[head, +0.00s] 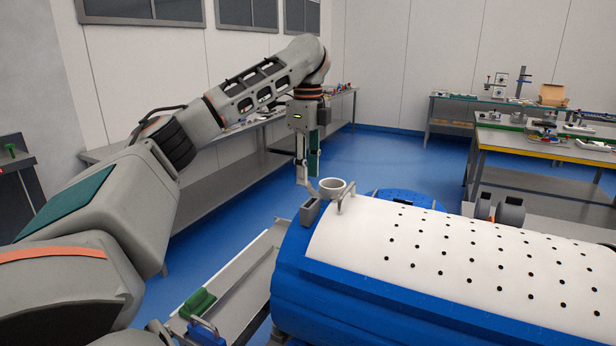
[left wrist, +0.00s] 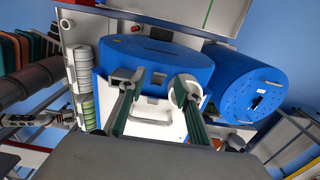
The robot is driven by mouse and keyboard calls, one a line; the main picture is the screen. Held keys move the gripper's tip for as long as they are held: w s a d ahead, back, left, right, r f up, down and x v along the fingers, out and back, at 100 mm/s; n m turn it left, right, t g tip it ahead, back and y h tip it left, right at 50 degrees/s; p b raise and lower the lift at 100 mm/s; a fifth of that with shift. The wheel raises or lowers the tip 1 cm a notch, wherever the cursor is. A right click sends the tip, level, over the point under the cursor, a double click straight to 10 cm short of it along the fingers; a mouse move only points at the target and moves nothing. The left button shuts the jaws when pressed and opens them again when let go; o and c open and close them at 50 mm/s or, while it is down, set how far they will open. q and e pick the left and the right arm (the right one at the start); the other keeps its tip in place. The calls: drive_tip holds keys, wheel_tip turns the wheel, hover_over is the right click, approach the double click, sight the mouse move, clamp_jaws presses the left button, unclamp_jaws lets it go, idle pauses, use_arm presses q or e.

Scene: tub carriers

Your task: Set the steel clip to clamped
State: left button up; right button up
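In the left wrist view the loop (left wrist: 149,122) lies against a white face between my fingers. My left gripper (head: 307,180) points down just above the box and cup. In the left wrist view its fingers (left wrist: 158,85) are spread with nothing held. Whether the clip is clamped I cannot tell. My right gripper is out of view.
A pale rail or tray (head: 235,285) with green and blue blocks runs left of the tub. Benches with parts stand along the back wall (head: 250,125) and at right (head: 545,150). A blue drum (left wrist: 233,85) shows in the left wrist view. Blue floor is open between the benches.

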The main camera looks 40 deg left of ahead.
use_arm(q)
drive_tip(key=shift+f, duration=0.85)
clamp_jaws()
drive_tip(key=shift+a+f, duration=0.1)
drive_tip(key=shift+a, duration=0.05)
drive_tip(key=shift+s+a+f+t+h, duration=0.15)
drive_tip(key=shift+a+f+t+h, duration=0.25)
drive_tip(key=shift+h, duration=0.75)
drive_tip(key=shift+s+a+f+t+h, duration=0.15)
drive_tip(key=shift+a+f+t+h, duration=0.25)
drive_tip(key=shift+h, duration=0.7)
drive_tip(key=shift+s+a+f+t+h, duration=0.15)
drive_tip(key=shift+a+f+t+h, duration=0.3)
drive_tip(key=shift+h, duration=0.7)
drive_tip(key=shift+d, duration=0.15)
unclamp_jaws()
